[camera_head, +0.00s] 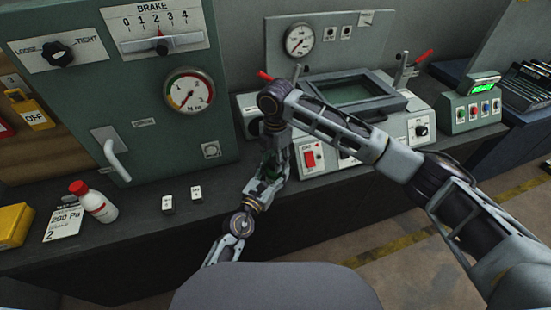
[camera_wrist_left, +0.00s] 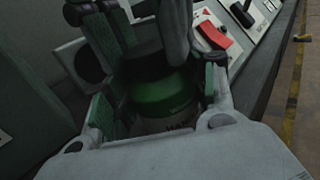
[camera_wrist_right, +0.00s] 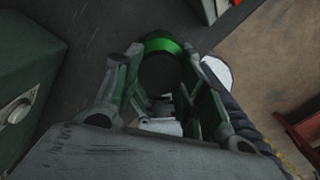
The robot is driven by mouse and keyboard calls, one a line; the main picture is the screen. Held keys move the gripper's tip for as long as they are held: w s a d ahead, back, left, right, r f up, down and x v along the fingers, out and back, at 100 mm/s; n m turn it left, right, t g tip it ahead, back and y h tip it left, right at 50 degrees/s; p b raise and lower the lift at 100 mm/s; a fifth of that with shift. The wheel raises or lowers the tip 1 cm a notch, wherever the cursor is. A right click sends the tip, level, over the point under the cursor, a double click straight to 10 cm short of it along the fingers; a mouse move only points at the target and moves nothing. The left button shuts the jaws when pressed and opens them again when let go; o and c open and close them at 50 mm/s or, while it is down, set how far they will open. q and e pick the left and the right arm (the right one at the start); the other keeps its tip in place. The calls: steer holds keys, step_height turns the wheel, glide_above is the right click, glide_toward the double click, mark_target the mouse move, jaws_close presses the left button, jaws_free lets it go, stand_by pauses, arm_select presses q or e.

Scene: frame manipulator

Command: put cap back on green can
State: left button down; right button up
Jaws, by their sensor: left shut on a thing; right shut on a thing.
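The green can (camera_wrist_left: 165,103) stands between the fingers of my left gripper (camera_head: 263,188), which is shut on it. In the head view the can is mostly hidden by my grippers. My right gripper (camera_head: 274,145) comes down from above and is shut on a dark cap (camera_wrist_right: 160,75). In the left wrist view the cap shows dark above the can's green shoulder. In the right wrist view a green rim of the can (camera_wrist_right: 160,43) shows at the cap's edge. I cannot tell whether the cap touches or sits fully on the can.
A console with a red switch (camera_head: 310,158) stands close to the right of my grippers. The tall brake panel (camera_head: 130,95) is at the left. A white bottle with a red cap (camera_head: 95,203), a yellow box (camera_head: 14,226) and two small labelled blocks stand on the counter (camera_head: 130,245).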

steer(key=o, duration=1.1)
steer(key=shift+r, duration=0.15)
steer(key=shift+r, duration=2.15)
steer(key=shift+r, duration=0.1)
